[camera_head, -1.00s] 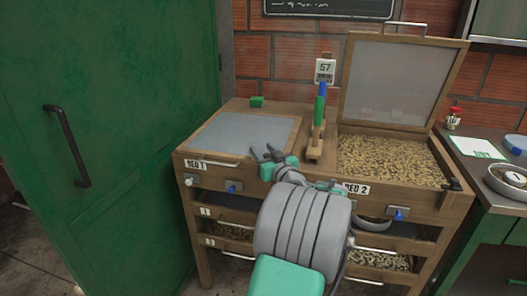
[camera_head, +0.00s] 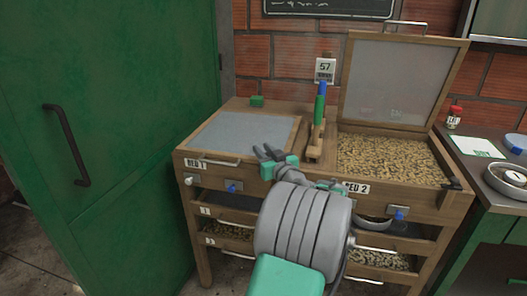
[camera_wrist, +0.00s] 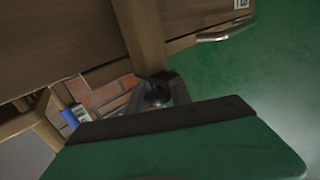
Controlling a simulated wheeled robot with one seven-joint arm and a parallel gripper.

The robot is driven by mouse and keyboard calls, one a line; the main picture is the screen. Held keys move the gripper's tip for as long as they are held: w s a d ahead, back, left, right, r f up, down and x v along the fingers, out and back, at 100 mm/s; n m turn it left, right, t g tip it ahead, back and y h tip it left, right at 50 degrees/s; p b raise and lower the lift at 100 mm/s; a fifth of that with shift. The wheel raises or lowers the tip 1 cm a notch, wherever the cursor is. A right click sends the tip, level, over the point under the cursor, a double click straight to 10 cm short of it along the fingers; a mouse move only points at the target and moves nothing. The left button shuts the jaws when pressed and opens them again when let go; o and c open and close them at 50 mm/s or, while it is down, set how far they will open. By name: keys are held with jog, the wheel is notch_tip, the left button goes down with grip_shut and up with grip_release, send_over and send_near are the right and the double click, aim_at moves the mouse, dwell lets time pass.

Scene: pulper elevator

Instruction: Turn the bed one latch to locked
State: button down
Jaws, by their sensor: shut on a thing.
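Bed one (camera_head: 240,132) is the left compartment of the wooden cabinet, with its pale, flat mesh lid lying down. My gripper (camera_head: 264,151) is at the front right corner of bed one. In the wrist view my gripper (camera_wrist: 157,88) is shut on a small dark rounded knob (camera_wrist: 156,98), which I take to be the bed one latch. The jaws hide most of it, so I cannot tell its exact turn. In the head view my own gripper and arm cover the latch.
Bed two (camera_head: 385,160) holds pale beans under a raised lid (camera_head: 390,85). A wooden post with green and blue pieces (camera_head: 319,112) stands between the beds, close to my gripper. A green door (camera_head: 110,130) is at left and a side table (camera_head: 485,165) at right.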

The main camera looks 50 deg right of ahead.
jog(key=shift+f+n+t+y+b, duration=0.35)
jog(key=shift+y+b, duration=0.25)
jog(key=shift+b, duration=0.6)
jog(key=shift+a+r+n+y, duration=0.1)
jog(key=shift+r+n+y, duration=0.15)
jog(key=shift+r+y, duration=0.05)
jog(key=c, duration=1.2)
grip_release()
jog(key=shift+c, duration=0.2)
jog(key=v, duration=0.8)
jog(key=shift+w, duration=0.15)
